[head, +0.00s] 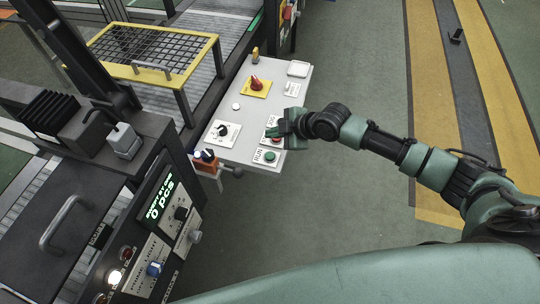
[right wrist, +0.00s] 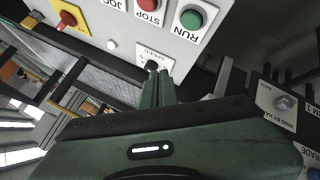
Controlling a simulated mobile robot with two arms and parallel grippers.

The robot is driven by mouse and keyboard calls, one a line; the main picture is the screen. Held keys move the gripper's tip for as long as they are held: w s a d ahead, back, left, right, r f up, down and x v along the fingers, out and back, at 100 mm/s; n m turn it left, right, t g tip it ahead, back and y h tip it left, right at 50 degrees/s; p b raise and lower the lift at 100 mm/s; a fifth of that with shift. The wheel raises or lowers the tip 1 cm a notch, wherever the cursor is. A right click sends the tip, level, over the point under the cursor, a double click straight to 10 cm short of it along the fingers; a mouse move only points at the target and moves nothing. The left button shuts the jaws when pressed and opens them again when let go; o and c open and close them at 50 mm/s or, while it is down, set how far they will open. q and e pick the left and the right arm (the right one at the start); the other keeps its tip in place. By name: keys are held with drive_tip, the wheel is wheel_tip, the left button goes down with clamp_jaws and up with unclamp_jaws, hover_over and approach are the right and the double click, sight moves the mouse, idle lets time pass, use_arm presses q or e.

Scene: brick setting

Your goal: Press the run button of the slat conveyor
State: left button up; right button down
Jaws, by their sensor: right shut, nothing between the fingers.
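The slat conveyor's grey control panel (head: 240,100) is in the middle of the head view. Its green run button (head: 270,156) sits on a white plate marked RUN at the near right corner. The run button also shows at the top of the right wrist view (right wrist: 191,18), uncovered. My right gripper (head: 275,131) is over the panel's right edge, beside the run button on its far side. In the right wrist view its fingers (right wrist: 157,88) are shut and empty, with the run button past their tips to the upper right. My left gripper is out of view.
A red STOP button (right wrist: 148,5) neighbours the run button. A red knob on yellow (head: 255,84) and a black dial (head: 222,130) are also on the panel. A machine with a lit display (head: 160,198) stands at near left. Open green floor (head: 350,210) lies right.

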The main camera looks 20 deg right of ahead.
sight(273, 156)
drive_tip(key=shift+f+b, duration=3.05)
drive_tip(key=shift+f, duration=0.95)
drive_tip(key=shift+f+b, duration=0.3)
drive_tip(key=shift+f, duration=0.15)
